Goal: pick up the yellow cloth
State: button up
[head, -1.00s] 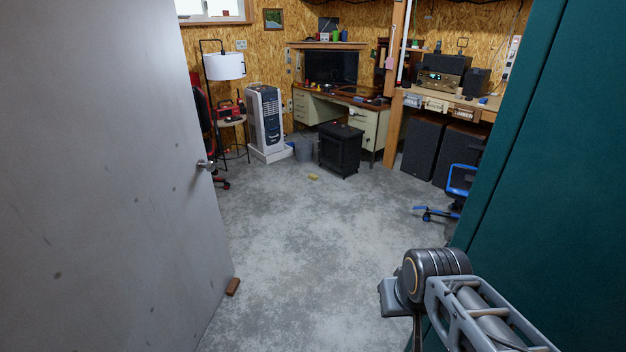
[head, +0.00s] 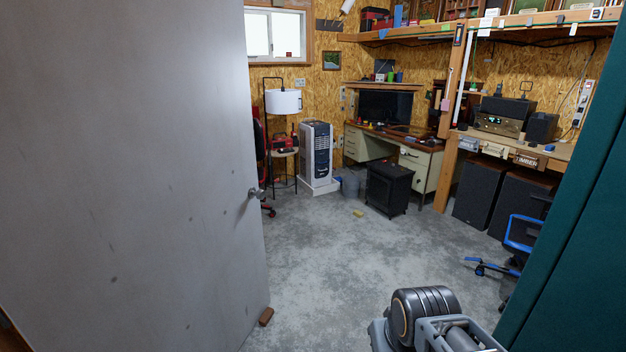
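A small yellow item (head: 358,213), which looks like the yellow cloth, lies on the grey concrete floor in the head view. It is in front of the black stove-like box and well away from me. It is too small to make out its folds. My arm shows at the bottom right, but its gripper end is outside the picture, so its fingers cannot be seen.
A grey door (head: 140,170) stands open on the left, with a brown wedge (head: 266,316) at its foot. A teal panel (head: 570,240) borders the right. A blue chair (head: 520,235), black box (head: 389,188) and grey bucket (head: 350,187) stand farther in. The middle floor is clear.

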aim_at(359, 214)
jog(key=i, duration=7.7)
jog(key=z, duration=0.95)
